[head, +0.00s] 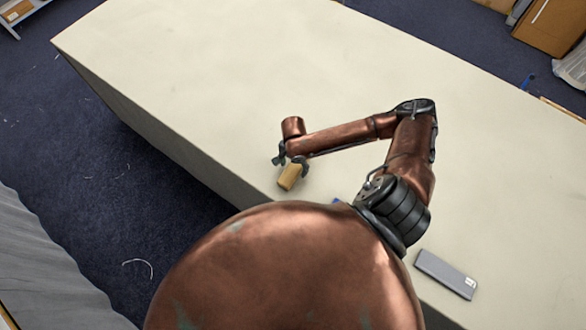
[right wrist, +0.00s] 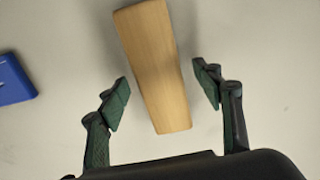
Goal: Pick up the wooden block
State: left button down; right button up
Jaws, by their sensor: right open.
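The wooden block (head: 290,177) is a light brown bar near the table's front edge in the head view. In the right wrist view the wooden block (right wrist: 155,65) lies lengthwise, slightly tilted, its near end between the two fingers. My right gripper (head: 290,161) is at the block in the head view and hides its far end. In the right wrist view my right gripper (right wrist: 162,95) is open, with a gap between each finger and the block. My left gripper is not in view.
A grey box (head: 446,274) lies on the table at the lower right. A blue object (right wrist: 14,80) lies left of the block in the right wrist view, partly cut off.

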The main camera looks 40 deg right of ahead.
jog(key=shift+f, duration=0.8)
jog(key=shift+c, duration=0.3)
jog(key=c, duration=1.4)
jog(key=shift+r, duration=0.1)
